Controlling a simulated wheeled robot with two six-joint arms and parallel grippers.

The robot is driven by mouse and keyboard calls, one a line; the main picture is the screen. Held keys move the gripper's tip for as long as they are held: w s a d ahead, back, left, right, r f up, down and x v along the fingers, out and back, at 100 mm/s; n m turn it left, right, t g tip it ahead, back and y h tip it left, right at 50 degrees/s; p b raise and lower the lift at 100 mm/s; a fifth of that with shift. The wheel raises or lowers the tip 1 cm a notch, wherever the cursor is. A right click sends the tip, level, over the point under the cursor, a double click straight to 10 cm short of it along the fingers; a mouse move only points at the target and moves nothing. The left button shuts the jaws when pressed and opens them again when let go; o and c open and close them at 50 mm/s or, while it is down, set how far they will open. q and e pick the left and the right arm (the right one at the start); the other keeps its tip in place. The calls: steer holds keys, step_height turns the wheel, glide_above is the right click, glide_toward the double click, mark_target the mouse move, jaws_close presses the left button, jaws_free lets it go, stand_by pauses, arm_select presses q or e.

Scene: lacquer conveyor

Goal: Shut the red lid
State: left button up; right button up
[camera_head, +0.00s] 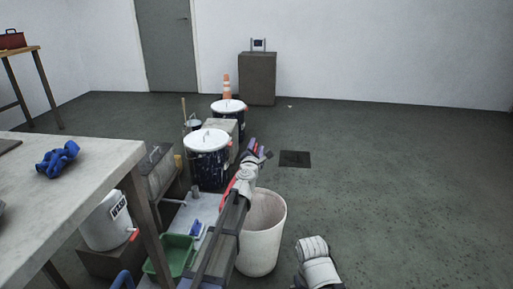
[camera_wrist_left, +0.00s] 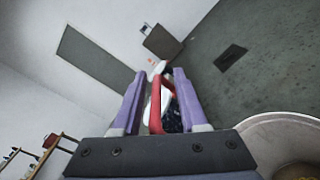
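My left gripper (camera_head: 257,150) reaches forward over the row of buckets. In the left wrist view its two purple fingers (camera_wrist_left: 156,100) stand apart. A narrow red piece (camera_wrist_left: 155,108) shows between them, nearer the left finger; I cannot tell whether they touch it. In the head view a red edge (camera_head: 228,187) shows beside my left forearm, mostly hidden by it. I cannot tell whether these are parts of the red lid, nor how far any lid is open. My right arm shows at the bottom, but its gripper is not visible.
Two white-lidded dark buckets (camera_head: 207,141) (camera_head: 229,106) stand ahead. An open cream bin (camera_head: 262,262) is right of my left arm. A green tray (camera_head: 172,252) and a table (camera_head: 90,165) are at left. A red box (camera_head: 11,41) sits far left. Floor at right is clear.

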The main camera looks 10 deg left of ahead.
arm_select(q)
steer(key=s, duration=0.8)
steer(key=shift+d, duration=0.15)
steer(key=shift+w, duration=0.1)
